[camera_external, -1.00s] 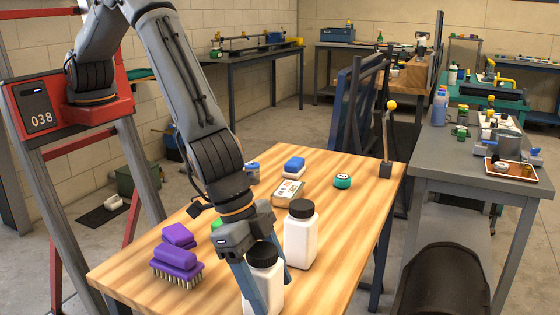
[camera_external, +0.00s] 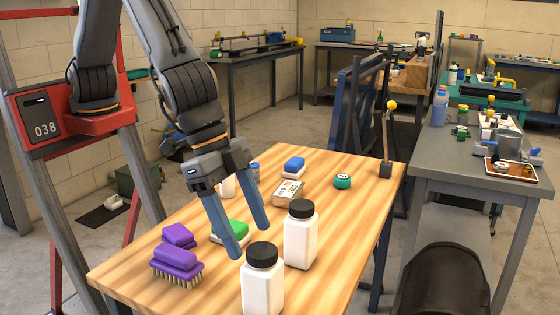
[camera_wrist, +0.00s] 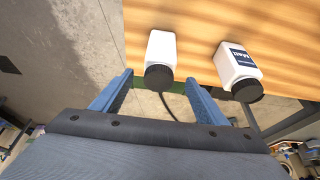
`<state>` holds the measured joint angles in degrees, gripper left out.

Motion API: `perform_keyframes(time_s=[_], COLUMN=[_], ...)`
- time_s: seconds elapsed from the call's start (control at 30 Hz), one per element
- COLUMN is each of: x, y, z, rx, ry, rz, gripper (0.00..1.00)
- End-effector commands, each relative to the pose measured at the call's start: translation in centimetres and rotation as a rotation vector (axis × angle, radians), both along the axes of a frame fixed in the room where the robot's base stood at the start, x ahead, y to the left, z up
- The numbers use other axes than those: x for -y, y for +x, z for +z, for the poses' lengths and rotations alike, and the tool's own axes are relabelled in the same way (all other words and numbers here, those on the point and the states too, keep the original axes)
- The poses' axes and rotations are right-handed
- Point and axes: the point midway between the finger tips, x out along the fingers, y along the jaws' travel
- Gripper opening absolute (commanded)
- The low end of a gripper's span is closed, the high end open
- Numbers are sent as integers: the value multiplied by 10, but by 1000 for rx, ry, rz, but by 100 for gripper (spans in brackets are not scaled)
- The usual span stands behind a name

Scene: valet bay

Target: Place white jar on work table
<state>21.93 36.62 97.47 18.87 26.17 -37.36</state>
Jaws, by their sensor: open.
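Two white jars with black lids stand upright on the wooden work table (camera_external: 220,285). The nearer white jar (camera_external: 262,287) is at the front of the table, and the other white jar (camera_external: 300,240) stands behind it to the right. My gripper (camera_external: 251,245) is open and empty, raised above the table behind and left of the nearer jar. In the wrist view one white jar (camera_wrist: 162,48) shows beyond and between the open fingers. The second jar (camera_wrist: 236,62), with a dark label, is to its right.
Purple brushes (camera_external: 176,262) lie on the left of the table, with a green-topped block (camera_external: 230,232) behind my fingers. The table's right-middle is bare.

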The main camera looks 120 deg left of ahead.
Motion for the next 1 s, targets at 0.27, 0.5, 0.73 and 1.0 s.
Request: perform_keyframes(time_s=[0.27,0.5,0.73,1.0], x=[-96,-195,-227,-230], y=[-78,-227,-323,-340], z=[16,19,13,10], rx=[-96,-237,-313,-327], ry=[25,24,3,-3], rz=[16,17,13,8], gripper=[67,67,67,67])
